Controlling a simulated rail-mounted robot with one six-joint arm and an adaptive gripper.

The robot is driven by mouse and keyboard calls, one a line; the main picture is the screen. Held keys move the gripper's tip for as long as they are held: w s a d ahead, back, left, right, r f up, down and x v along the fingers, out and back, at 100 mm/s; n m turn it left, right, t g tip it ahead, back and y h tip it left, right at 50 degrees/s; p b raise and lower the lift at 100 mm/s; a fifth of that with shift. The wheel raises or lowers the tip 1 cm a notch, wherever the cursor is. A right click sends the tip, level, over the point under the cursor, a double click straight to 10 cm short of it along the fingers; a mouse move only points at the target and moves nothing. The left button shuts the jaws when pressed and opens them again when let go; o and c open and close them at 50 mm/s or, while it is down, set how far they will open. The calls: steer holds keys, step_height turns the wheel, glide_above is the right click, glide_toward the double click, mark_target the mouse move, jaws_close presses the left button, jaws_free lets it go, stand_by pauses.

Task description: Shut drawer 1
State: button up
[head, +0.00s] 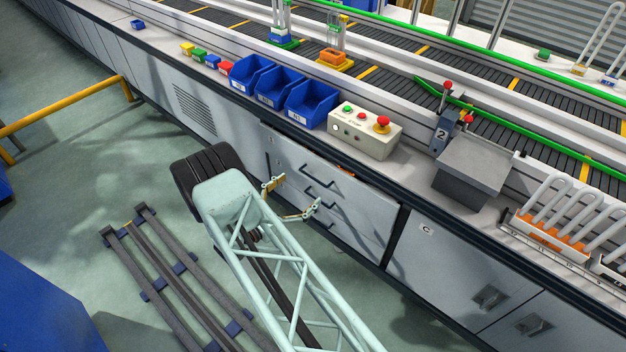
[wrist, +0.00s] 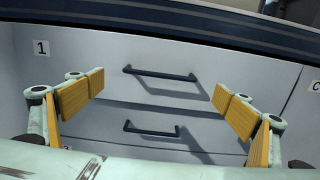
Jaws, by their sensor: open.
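Drawer 1 (head: 300,158) is the top drawer of the grey cabinet under the counter. In the wrist view its front (wrist: 105,58) bears a "1" label at the left and a dark bar handle (wrist: 160,73). A small orange patch shows along its top edge in the head view, so it seems to stand a little out; how far I cannot tell. My gripper (head: 295,194) is open and empty in front of the drawers. In the wrist view its wood-coloured finger pads (wrist: 158,94) are spread to either side of the handle, with no contact visible.
A lower drawer (wrist: 115,122) with a similar handle is below. Door C (head: 455,255) is to the right. On the counter above are blue bins (head: 312,104) and a control box (head: 364,134). Floor rails (head: 165,280) lie at the left.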

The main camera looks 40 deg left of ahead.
mark_target(313, 178)
steer(key=shift+w+d+b, duration=0.2)
steer(key=shift+w+b, duration=0.45)
steer(key=shift+w, duration=2.95)
steer(key=shift+c, duration=0.3)
steer(key=c, duration=1)
steer(key=shift+o, duration=0.2)
steer(key=shift+w+d, duration=0.1)
steer(key=shift+w, duration=0.05)
